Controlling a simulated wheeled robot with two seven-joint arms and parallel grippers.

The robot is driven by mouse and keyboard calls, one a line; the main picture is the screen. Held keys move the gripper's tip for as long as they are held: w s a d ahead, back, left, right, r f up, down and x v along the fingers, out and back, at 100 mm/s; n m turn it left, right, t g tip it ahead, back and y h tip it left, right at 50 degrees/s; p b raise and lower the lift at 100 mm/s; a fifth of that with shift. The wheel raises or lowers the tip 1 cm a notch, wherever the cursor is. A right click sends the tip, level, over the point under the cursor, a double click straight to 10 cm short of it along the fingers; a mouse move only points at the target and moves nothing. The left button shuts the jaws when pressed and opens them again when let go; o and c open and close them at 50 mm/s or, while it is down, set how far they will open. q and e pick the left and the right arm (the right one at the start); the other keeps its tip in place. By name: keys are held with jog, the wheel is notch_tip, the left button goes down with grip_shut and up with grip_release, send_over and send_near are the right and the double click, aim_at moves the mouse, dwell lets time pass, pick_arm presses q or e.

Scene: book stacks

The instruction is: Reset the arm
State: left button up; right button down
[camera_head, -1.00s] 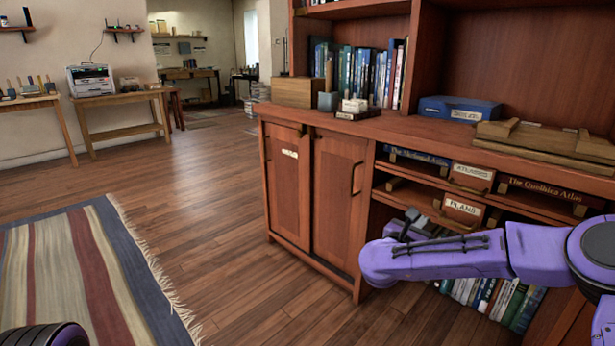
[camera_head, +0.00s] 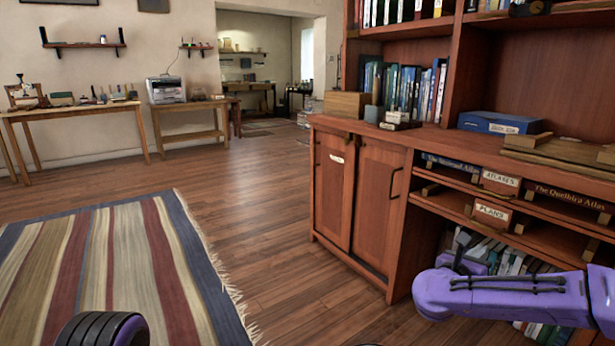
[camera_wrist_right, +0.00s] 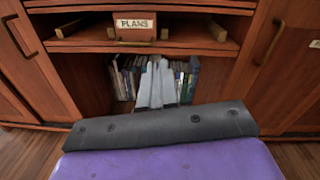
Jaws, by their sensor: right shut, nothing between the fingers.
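My right arm (camera_head: 510,295) is purple and comes in from the right edge, in front of the wooden cabinet. My right gripper (camera_head: 462,244) is partly hidden behind its own wrist, near the open lower shelf and below the PLANS label. In the right wrist view its grey fingers (camera_wrist_right: 157,85) are together and empty, pointing at the books in the lower shelf. I cannot tell how far they are from the books. My left gripper is not in view.
The cabinet (camera_head: 365,205) has closed doors and open shelves with the PLANS label (camera_head: 492,212) and books (camera_head: 515,262). A blue box (camera_head: 500,122) lies on its top. A striped rug (camera_head: 120,260) and clear floor (camera_head: 260,220) are to the left. Tables (camera_head: 75,120) stand at the far wall.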

jog(key=s+a+f+n+t+y, duration=0.15)
jog(key=a+f+n+y, duration=0.35)
jog(key=f+n, duration=0.5)
jog(key=s+a+f+n+t+y, duration=0.1)
jog(key=s+a+f+n+y, duration=0.25)
jog(key=a+f+n, duration=0.55)
jog(key=s+f+n+g+y, duration=0.3)
jog(key=s+f+n, duration=0.6)
jog(key=n, duration=0.1)
jog(key=s+d+f+n+g, duration=0.2)
jog(key=s+f+n, duration=0.15)
jog(key=s, duration=0.55)
jog(key=s+d+f+n+g, duration=0.2)
jog(key=s+f+g, duration=0.15)
jog(key=s, duration=0.55)
jog(key=s+d+f+n+g, duration=0.1)
jog(key=s+f+n+g, duration=0.2)
jog(key=s, duration=0.6)
notch_tip(320, 180, up, 32)
jog(key=t+p, duration=0.1)
jog(key=p, duration=3.2)
jog(key=shift+w+d, duration=0.2)
jog(key=shift+w, duration=0.05)
